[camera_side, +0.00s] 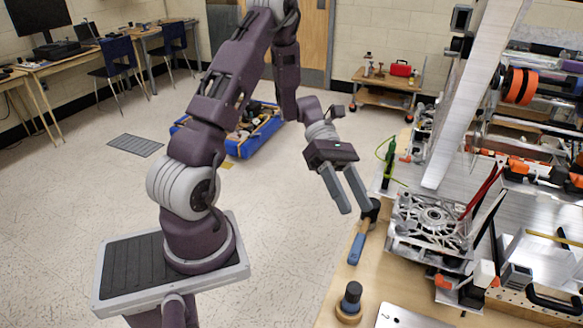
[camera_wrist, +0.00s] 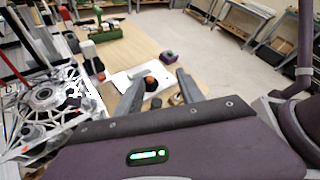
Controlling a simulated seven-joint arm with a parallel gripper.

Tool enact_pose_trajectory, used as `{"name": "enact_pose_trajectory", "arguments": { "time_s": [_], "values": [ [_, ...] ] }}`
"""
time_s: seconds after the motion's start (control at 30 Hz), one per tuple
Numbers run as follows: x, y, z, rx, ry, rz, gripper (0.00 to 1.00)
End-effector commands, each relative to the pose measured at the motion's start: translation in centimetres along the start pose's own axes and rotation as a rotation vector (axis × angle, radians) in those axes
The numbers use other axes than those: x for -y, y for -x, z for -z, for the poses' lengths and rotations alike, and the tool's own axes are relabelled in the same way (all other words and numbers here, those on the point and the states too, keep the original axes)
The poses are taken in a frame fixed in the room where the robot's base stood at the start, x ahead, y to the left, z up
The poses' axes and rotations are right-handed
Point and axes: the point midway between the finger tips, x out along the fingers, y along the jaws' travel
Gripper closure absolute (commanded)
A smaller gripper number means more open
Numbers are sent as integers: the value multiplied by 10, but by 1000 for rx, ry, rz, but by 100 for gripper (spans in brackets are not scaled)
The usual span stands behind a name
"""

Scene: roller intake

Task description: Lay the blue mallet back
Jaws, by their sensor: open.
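The blue mallet (camera_side: 356,248) lies on the wooden bench near its left edge in the side view, its blue handle toward the front and its dark head (camera_side: 371,212) toward the back. My gripper (camera_side: 356,209) is open and empty, fingers pointing down, close to the head end. The side view does not settle how high the fingertips are above the bench. In the wrist view my open fingers (camera_wrist: 165,80) show, but I cannot make out the mallet for certain there.
A silver plate mechanism (camera_side: 432,222) stands right of the mallet. A green tool (camera_side: 388,163) stands behind it. A dark cylinder on a wooden round (camera_side: 350,300) and a white plate (camera_side: 405,317) are at the front of the bench. Left of the bench is open floor.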

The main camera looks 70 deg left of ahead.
Motion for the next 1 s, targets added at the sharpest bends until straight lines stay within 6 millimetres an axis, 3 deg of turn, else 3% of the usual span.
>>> {"name": "enact_pose_trajectory", "arguments": {
  "time_s": [0.03, 0.1, 0.3, 0.4, 0.5, 0.67, 1.0],
  "values": [
    [25, -5, -22, -149, -201, 37, 55],
    [61, -10, -39, -353, -483, 97, 55],
    [144, -2, -57, -917, -1292, 249, 55],
    [168, 10, -61, -1159, -1625, 292, 55],
    [182, 22, -65, -1337, -1849, 308, 55],
    [190, 30, -68, -1457, -1985, 313, 55],
    [190, 30, -68, -1460, -1985, 313, 55]
  ]
}}
